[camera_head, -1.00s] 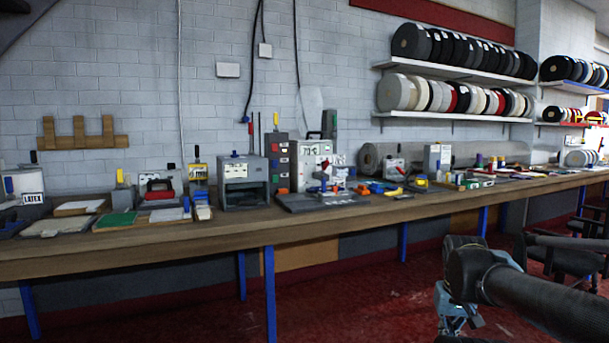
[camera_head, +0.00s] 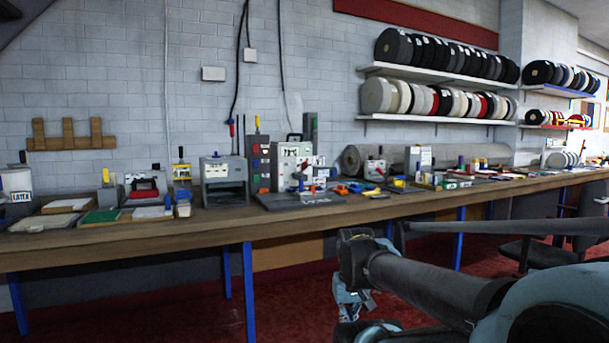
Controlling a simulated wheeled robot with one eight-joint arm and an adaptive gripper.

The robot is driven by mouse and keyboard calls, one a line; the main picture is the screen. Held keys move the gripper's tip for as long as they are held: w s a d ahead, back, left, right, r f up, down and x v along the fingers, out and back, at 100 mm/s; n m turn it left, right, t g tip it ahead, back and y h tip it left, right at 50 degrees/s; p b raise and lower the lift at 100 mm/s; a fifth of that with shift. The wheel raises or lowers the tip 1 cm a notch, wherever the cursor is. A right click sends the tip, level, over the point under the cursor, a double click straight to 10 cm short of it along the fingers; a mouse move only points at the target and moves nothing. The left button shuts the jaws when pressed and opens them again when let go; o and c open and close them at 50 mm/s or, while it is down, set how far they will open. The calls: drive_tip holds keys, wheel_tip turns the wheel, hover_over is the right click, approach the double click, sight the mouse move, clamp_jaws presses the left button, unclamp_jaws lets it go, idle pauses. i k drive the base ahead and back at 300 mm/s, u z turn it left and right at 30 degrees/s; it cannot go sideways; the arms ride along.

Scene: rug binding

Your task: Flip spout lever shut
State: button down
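No spout is clear enough to pick out at this distance. A white container labelled LATEX (camera_head: 17,186) stands at the left end of the workbench, with a small dark upright lever (camera_head: 22,157) at its top. Other small upright levers show on a yellow-and-grey box (camera_head: 181,173) and a grey box (camera_head: 223,180); I cannot tell which is the spout lever. My gripper (camera_head: 350,303) hangs low in front of the bench, well away from everything on it. Its fingers are small and partly hidden by my arm, so their opening is unclear.
The long wooden workbench (camera_head: 150,238) on blue legs is crowded along its back with boxes, tools and a green pad (camera_head: 100,216). Shelves (camera_head: 430,119) of binding rolls hang on the wall. A dark chair (camera_head: 535,252) stands at right. Red floor in front is open.

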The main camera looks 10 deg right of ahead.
sight(306, 162)
drive_tip(key=u, duration=0.05)
drive_tip(key=i, duration=1)
drive_tip(key=z, duration=0.05)
